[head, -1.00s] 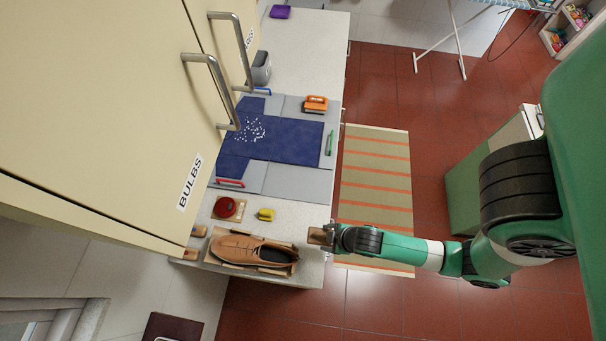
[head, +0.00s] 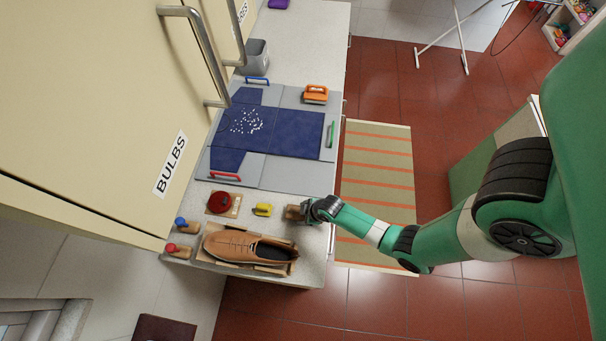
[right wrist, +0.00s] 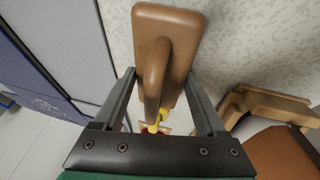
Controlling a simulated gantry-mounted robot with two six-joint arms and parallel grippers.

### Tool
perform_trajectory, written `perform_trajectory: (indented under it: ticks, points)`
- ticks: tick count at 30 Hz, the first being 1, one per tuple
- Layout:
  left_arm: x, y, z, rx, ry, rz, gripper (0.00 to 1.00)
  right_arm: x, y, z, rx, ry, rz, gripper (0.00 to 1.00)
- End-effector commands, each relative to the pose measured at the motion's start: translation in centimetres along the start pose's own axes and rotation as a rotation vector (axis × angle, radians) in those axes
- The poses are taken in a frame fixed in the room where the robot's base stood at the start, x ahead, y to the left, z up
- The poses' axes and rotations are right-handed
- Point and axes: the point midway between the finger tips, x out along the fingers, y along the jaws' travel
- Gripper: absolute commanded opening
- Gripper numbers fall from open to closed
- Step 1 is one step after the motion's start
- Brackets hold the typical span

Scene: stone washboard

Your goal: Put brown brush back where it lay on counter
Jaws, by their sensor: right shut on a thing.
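The brown brush (head: 293,212) is at the counter's right edge in the head view, beside the shoe and to the right of a small yellow item. My right gripper (head: 308,211) is shut on it. In the right wrist view, the brush (right wrist: 178,28) shows its flat brown body and arched handle between the two fingers of the gripper (right wrist: 163,105). The speckled pale counter (head: 306,240) lies under and around it. I cannot tell whether the brush touches the counter. My left gripper is not in view.
A yellow item (head: 262,210), red tin (head: 220,202), and blue-topped (head: 184,225) and red-topped (head: 174,249) pieces stand near. Grey panels with navy cloth (head: 297,133) lie farther back. A cabinet (head: 90,110) overhangs the left.

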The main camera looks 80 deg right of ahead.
Motion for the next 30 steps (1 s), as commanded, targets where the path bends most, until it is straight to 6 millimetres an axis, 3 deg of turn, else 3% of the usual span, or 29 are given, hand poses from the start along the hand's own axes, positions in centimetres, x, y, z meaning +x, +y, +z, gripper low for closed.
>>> perform_trajectory:
  ticks: [9,10,14,23,26,30]
  points:
    - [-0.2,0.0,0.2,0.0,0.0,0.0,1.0,0.3,-0.1,0.1,0.0,0.001,0.001,0.0]
    - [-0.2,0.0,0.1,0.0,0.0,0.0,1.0,0.3,-0.1,0.1,0.0,0.001,0.001,0.77]
    - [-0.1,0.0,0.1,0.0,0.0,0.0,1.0,0.2,-0.1,0.1,0.0,0.001,0.001,1.0]
    - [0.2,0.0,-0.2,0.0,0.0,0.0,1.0,-0.3,0.0,-0.1,0.0,0.001,0.001,1.0]
    - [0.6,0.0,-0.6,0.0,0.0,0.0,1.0,-1.6,0.0,-0.1,0.0,0.002,0.001,1.0]
    - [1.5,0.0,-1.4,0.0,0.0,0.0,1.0,-4.9,0.1,-0.1,0.0,0.002,0.002,1.0]
